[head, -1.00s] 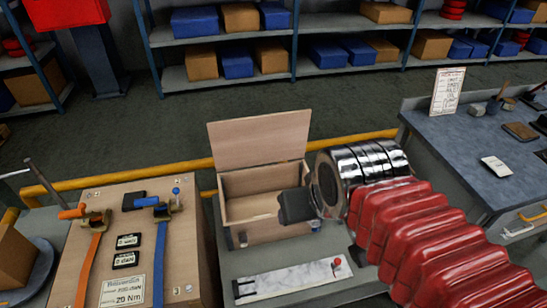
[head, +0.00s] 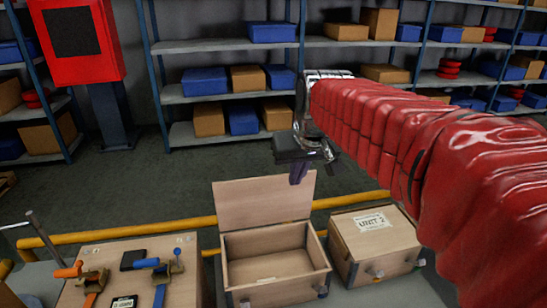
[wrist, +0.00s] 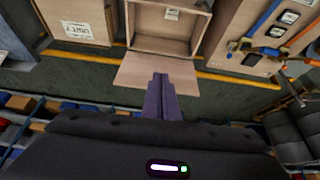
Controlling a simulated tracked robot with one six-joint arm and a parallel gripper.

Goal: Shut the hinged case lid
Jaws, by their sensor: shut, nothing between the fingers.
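The open wooden case (head: 328,274) stands on the bench with its empty inside showing. Its hinged lid (head: 250,203) stands up at the back edge, leaning away from me. My gripper (head: 298,180) is shut and empty, pointing down at the lid's top edge near its right corner. In the wrist view my gripper's purple fingers (wrist: 160,80) overlap the lid (wrist: 135,70), with the case (wrist: 165,46) beyond it. I cannot tell whether the fingertips touch the lid or are above it.
A closed wooden case labelled UNIT 2 (head: 345,245) stands just right of the open one. A wooden board with orange and blue handled clamps (head: 110,290) lies to the left. A yellow rail (head: 340,202) runs behind. Shelves (head: 225,45) line the back wall.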

